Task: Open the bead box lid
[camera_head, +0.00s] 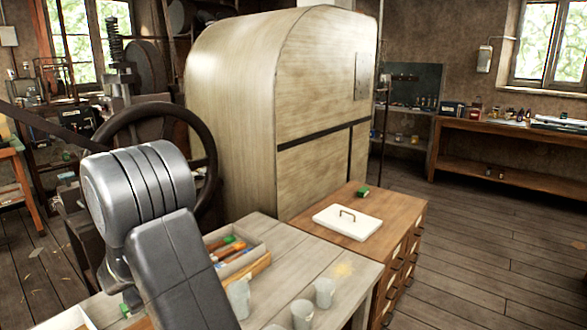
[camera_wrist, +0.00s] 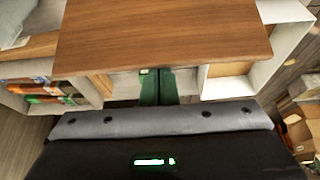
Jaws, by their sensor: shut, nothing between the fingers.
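A flat white lid with a dark loop handle, likely the bead box lid (camera_head: 346,222), lies level on the brown drawer cabinet in the head view. I cannot tell whether a box is under it. My gripper has green fingers that meet in the wrist view (camera_wrist: 157,87); it is shut and empty. The fingers are beside the near edge of a brown wooden panel (camera_wrist: 165,35). Pale box-like walls (camera_wrist: 215,88) show right of the fingers; I cannot tell whether they belong to the bead box. In the head view my grey arm fills the lower left and the fingers are not clear.
A tool tray (camera_head: 258,270) and several grey cups (camera_head: 325,292) stand on the grey bench (camera_head: 285,250). A small green object (camera_head: 363,192) lies behind the lid. A dark handwheel (camera_head: 205,140) is behind my arm. A large wooden cabinet (camera_head: 235,100) stands behind. Floor at right is clear.

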